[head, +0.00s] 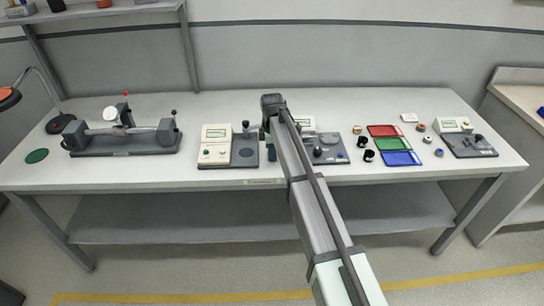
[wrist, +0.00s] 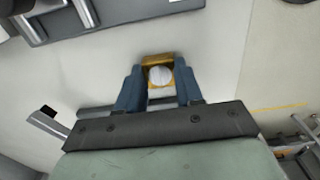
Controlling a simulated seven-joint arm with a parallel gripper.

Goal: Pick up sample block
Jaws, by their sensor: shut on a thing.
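The sample block appears as a small golden-yellow block (wrist: 156,58) with a round pale face in the wrist view. My gripper (wrist: 160,80) is shut on it, with one blue finger on each side. In the head view my gripper (head: 272,153) is over the front middle of the bench, just right of a cream instrument with a grey base. I cannot make out the block there, and I cannot tell whether it touches the bench top.
The cream instrument (head: 215,144) stands left of my gripper, and a grey fixture (head: 328,158) stands to its right. Red (head: 383,130), green (head: 390,144) and blue (head: 402,158) trays lie further right. A long gauge bench (head: 125,142) stands left. The bench front edge is close.

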